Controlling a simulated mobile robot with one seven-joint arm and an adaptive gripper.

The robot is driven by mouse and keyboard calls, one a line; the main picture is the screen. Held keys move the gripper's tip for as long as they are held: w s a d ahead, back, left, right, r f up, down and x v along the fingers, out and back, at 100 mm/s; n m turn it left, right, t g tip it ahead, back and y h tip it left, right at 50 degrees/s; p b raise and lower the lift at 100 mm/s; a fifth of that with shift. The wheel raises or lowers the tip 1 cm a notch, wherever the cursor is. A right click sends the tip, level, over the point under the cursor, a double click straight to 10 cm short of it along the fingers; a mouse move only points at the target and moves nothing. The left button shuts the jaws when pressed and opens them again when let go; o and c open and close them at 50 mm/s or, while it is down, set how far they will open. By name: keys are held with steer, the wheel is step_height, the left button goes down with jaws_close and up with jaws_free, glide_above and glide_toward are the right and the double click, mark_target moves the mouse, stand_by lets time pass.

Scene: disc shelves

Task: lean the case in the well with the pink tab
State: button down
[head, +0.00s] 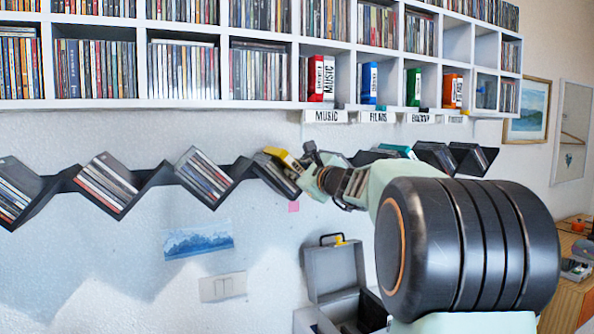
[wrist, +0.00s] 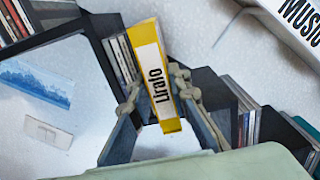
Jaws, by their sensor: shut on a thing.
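A yellow case (wrist: 153,65) with a white label reading "Lirato" is between the two fingers of my gripper (wrist: 160,97) in the wrist view. My gripper is shut on it. In the head view the yellow case (head: 283,158) shows at the gripper's (head: 306,166) left, over a well of the dark zigzag shelf (head: 238,172). Leaning cases (head: 272,174) stand in that well. The pink tab (head: 293,206) is on the wall just below it. I cannot tell whether the held case touches the shelf; my gripper and arm hide part of this stretch.
Other wells hold leaning cases (head: 106,182) to the left, and a teal case (head: 398,151) shows beyond my arm. A white cubby shelf (head: 270,104) with labels runs above. An open grey box (head: 336,273) stands below. A blue picture (head: 198,241) and a switch plate (head: 222,287) are on the wall.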

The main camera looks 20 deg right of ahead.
steer(key=c, duration=1.7)
jaws_free()
steer(key=shift+c, duration=0.2)
steer(key=s, duration=1.2)
steer(key=shift+d, duration=0.25)
